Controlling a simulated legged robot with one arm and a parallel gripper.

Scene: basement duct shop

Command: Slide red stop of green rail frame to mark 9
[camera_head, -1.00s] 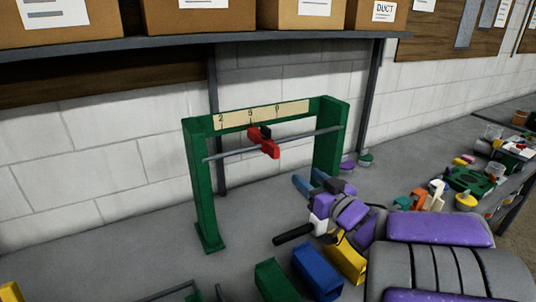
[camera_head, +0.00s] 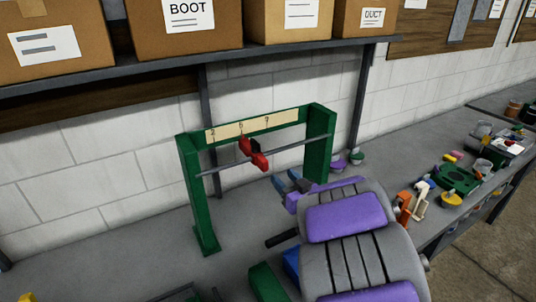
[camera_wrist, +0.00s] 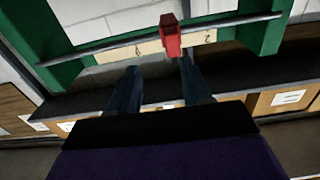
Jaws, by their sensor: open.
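The green rail frame (camera_head: 194,190) stands upright on the bench, with a thin grey rod (camera_head: 218,170) between its posts. A pale scale strip (camera_head: 225,131) on its top bar reads 2, 6 and 9 from left to right. The red stop (camera_head: 258,160) sits on the rod, near the 6 in this view. My gripper (camera_head: 288,182) is open and empty, below and right of the stop. In the wrist view the scale appears upside down. There the red stop (camera_wrist: 171,38) shows beyond and between my blue fingers (camera_wrist: 158,80), closer to the right one, apart from both.
A shelf with cardboard boxes (camera_head: 175,25) hangs above and behind the frame. Green and blue blocks (camera_head: 268,281) lie on the bench in front, partly behind my arm. Small parts and a green plate (camera_head: 458,180) lie to the right.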

